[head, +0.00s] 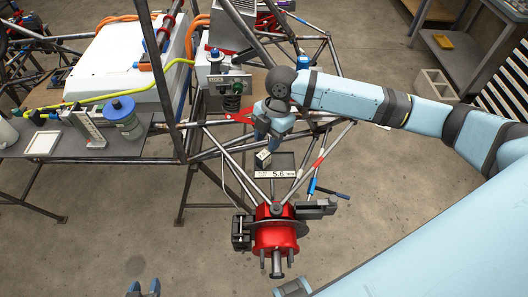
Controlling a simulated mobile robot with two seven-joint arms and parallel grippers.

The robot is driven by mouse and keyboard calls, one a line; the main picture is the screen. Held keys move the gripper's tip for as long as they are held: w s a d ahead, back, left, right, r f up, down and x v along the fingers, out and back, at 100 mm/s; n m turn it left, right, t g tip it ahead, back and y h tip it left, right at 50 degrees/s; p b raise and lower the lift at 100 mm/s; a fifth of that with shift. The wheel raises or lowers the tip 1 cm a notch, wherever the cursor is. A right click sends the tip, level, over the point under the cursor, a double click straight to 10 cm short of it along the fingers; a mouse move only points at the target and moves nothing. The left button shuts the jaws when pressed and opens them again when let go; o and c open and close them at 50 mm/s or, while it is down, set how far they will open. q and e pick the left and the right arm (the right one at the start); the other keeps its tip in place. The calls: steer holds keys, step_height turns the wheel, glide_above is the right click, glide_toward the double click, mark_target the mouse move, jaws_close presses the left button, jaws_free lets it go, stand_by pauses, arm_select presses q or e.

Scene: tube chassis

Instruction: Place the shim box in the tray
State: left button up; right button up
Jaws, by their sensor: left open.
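A small pale box with dark sides, which I take for the shim box (263,158), shows tilted at the tips of my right gripper (266,146). The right gripper points down and appears shut on it; the fingers partly hide its top. Just beside and below it is a dark flat tray (284,161) with a white label reading 5.6 on its front. The box overlaps the tray's left edge in the picture; I cannot tell its height above it. My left gripper (143,288) is open and empty at the bottom edge, far from the tray.
A red hub with a brake disc (276,237) stands in front of the tray, among steel chassis tubes (222,158). A grey table (150,148) at left carries a blue-topped spool (123,115). The front-left floor is clear.

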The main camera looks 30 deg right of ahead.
steer(key=shift+v, duration=2.3)
